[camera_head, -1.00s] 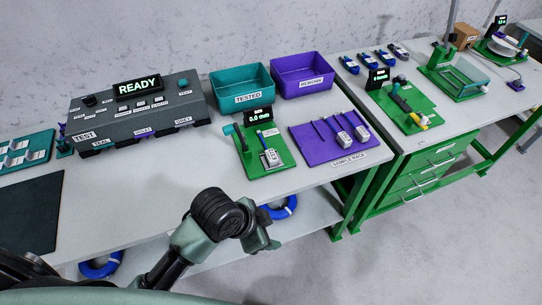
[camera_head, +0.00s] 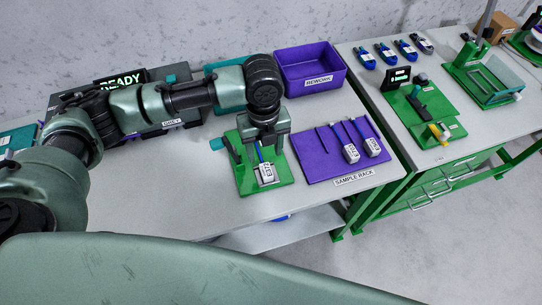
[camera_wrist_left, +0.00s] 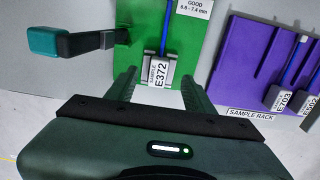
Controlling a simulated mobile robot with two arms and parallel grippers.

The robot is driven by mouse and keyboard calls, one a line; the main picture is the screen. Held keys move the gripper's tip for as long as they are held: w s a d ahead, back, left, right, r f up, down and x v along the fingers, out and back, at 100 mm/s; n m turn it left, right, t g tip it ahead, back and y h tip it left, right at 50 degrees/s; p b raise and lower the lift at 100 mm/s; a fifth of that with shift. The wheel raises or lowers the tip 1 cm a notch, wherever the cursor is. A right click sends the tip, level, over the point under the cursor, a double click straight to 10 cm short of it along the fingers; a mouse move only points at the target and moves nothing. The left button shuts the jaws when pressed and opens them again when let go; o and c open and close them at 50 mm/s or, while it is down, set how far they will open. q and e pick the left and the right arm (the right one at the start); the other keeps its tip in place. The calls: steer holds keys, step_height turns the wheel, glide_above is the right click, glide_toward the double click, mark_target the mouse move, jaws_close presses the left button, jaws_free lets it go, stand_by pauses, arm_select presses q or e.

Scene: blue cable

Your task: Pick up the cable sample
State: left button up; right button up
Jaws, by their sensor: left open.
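A cable sample (camera_head: 266,174), a blue cable with a white tag reading E372, lies on a green fixture (camera_head: 245,187). In the left wrist view the sample (camera_wrist_left: 163,38) runs up the green plate, its tagged end towards me. My left gripper (camera_head: 265,148) is over this fixture, fingers pointing down, and hides part of the cable in the head view. In the wrist view its open fingers (camera_wrist_left: 158,82) lie on either side of the tagged end, with nothing gripped. Whether they touch the sample cannot be told. My right gripper is not in view.
A purple sample rack (camera_head: 318,167) right of the fixture holds two more tagged samples, E703 (camera_head: 351,153) and another (camera_head: 372,147). A teal lever (camera_wrist_left: 47,40) stands left of the sample. The purple rework bin (camera_head: 311,68) is behind. My arm partly covers the teal bin.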

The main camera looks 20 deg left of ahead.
mark_target(266, 168)
arm_select(q)
steer(key=shift+s+d+f, duration=0.1)
steer(key=shift+s+f, duration=0.55)
steer(key=shift+s, duration=0.25)
step_height(266, 168, down, 2)
steer(key=shift+d+f+p, duration=0.1)
steer(key=shift+f+p, duration=0.05)
steer(key=shift+p, duration=0.4)
steer(key=f, duration=0.2)
steer(key=shift+w+f, duration=0.3)
steer(key=shift+w, duration=0.1)
steer(key=shift+s+f, duration=0.1)
steer(key=shift+f, duration=0.1)
jaws_close()
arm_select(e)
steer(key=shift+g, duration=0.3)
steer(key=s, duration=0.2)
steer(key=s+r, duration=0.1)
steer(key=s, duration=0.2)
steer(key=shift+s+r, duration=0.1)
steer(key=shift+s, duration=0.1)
